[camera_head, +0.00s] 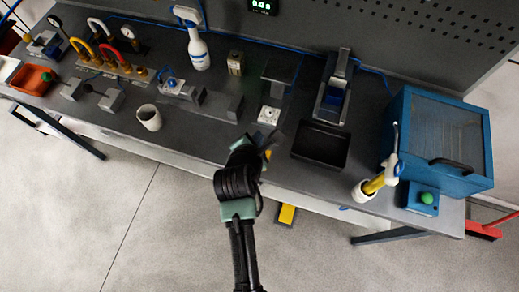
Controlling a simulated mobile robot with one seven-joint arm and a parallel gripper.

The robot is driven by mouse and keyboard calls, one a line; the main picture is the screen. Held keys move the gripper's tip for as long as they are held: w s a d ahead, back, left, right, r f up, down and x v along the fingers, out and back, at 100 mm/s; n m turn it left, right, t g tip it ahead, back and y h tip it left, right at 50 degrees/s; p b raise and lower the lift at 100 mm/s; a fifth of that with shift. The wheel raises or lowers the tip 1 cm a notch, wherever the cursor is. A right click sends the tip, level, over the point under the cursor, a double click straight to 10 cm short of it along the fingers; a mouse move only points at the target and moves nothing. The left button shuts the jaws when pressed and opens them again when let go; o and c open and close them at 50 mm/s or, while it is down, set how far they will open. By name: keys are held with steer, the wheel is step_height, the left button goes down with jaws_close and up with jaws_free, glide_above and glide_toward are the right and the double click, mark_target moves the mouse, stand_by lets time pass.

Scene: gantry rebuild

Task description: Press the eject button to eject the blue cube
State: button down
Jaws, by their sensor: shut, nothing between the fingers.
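A green dome button (427,197) sits on a blue box at the bench's right front. My gripper (272,140) is shut and empty at the bench's front edge, just in front of the white box. My wrist partly hides it, and I cannot tell whether it touches anything.
A black tray (320,146) lies in front of the upright device. A blue cabinet (440,135) and a white cup (365,190) with a yellow-handled tool stand at right. A white mug (149,118), a spray bottle (198,50) and grey blocks are at left.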

step_height(320, 180, down, 8)
steer(key=b, duration=0.8)
steer(key=shift+r, duration=0.15)
steer(key=shift+f+b, duration=0.35)
steer(key=shift+f, duration=0.2)
steer(key=shift+f, duration=0.1)
stand_by(1.3)
steer(key=shift+f, duration=0.3)
